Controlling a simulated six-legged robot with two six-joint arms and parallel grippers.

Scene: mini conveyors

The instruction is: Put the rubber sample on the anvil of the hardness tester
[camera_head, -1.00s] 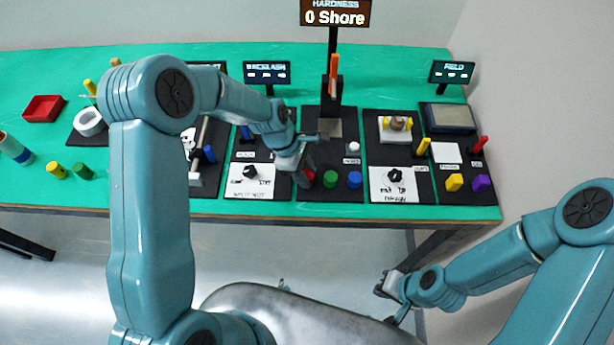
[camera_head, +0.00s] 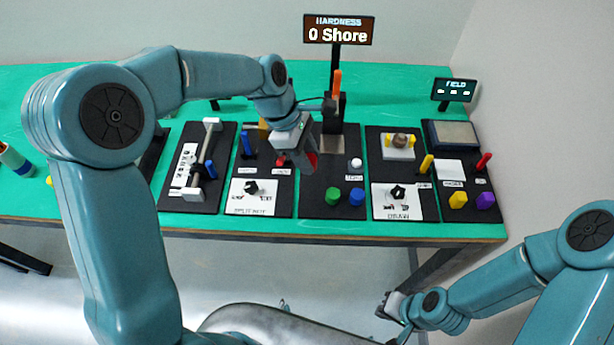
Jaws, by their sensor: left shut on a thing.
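The hardness tester is a black post (camera_head: 334,104) with an orange lever, under a sign (camera_head: 340,30) reading "0 Shore". A grey plate (camera_head: 332,143) at its foot looks like the anvil, with part of it behind my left gripper. My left gripper (camera_head: 308,160) is shut on a red sample (camera_head: 313,160), held above the black board to the left and front of the anvil, and mostly hidden by the fingers. A green sample (camera_head: 333,196) and a blue sample (camera_head: 356,197) stand on the board's front. My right gripper (camera_head: 385,308) is low, off the table; its jaws are unclear.
A white knob (camera_head: 355,163) stands right of the anvil. Boards with a yellow peg (camera_head: 427,163), a red peg (camera_head: 484,161) and blue pegs (camera_head: 211,169) lie on either side. The table's front edge (camera_head: 400,233) is close in front of the samples.

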